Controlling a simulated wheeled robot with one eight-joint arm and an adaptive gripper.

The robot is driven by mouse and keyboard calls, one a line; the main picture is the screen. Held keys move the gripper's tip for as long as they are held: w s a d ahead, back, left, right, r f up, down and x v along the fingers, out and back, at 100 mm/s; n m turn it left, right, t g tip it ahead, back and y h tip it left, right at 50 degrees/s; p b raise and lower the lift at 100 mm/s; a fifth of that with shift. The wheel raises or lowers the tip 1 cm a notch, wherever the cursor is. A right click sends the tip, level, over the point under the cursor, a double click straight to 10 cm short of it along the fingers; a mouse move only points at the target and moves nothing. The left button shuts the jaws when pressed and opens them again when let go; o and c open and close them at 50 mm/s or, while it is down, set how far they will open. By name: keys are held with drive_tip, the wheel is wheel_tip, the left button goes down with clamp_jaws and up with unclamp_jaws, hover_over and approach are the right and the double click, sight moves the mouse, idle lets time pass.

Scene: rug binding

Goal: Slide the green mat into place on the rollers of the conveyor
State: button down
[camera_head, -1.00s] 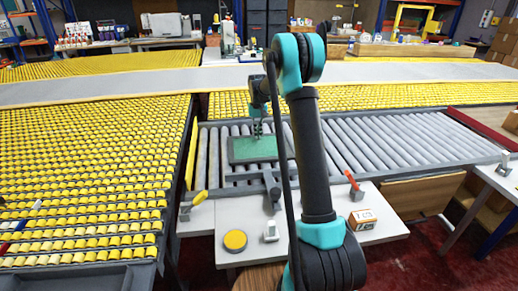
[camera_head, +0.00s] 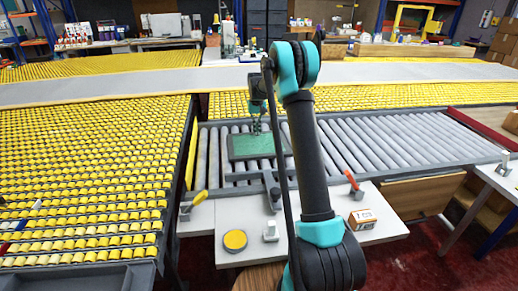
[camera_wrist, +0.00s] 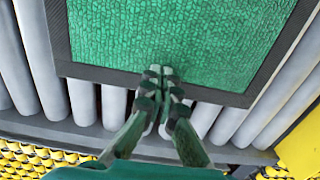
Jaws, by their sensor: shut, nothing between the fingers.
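The green mat (camera_head: 248,149) with a dark border lies flat on the grey rollers of the conveyor (camera_head: 345,150), towards the conveyor's left end. It fills the upper part of the wrist view (camera_wrist: 190,30). My gripper (camera_head: 256,130) is above the mat's far edge, pointing down. In the wrist view my gripper (camera_wrist: 163,75) is shut and empty, its fingertips overlapping the mat's dark border near the middle of that edge. Whether the fingertips touch the mat cannot be told. My arm hides part of the rollers in the head view.
A yellow strip (camera_head: 191,153) lines the conveyor's left end. Yellow rollers (camera_head: 90,175) spread at left and behind. A white table in front holds a yellow disc (camera_head: 235,240), a small box (camera_head: 361,219) and a red-handled clamp (camera_head: 353,184). The rollers at right are clear.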

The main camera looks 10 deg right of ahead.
drive_tip(key=shift+w+f, duration=0.1)
drive_tip(key=shift+w, duration=0.65)
drive_tip(key=shift+w, duration=0.1)
drive_tip(key=shift+w, duration=1.9)
drive_tip(key=shift+w, duration=0.1)
drive_tip(key=shift+w+r, duration=0.2)
drive_tip(key=shift+w, duration=1.7)
drive_tip(key=shift+w+f, duration=0.1)
drive_tip(key=shift+w, duration=1.9)
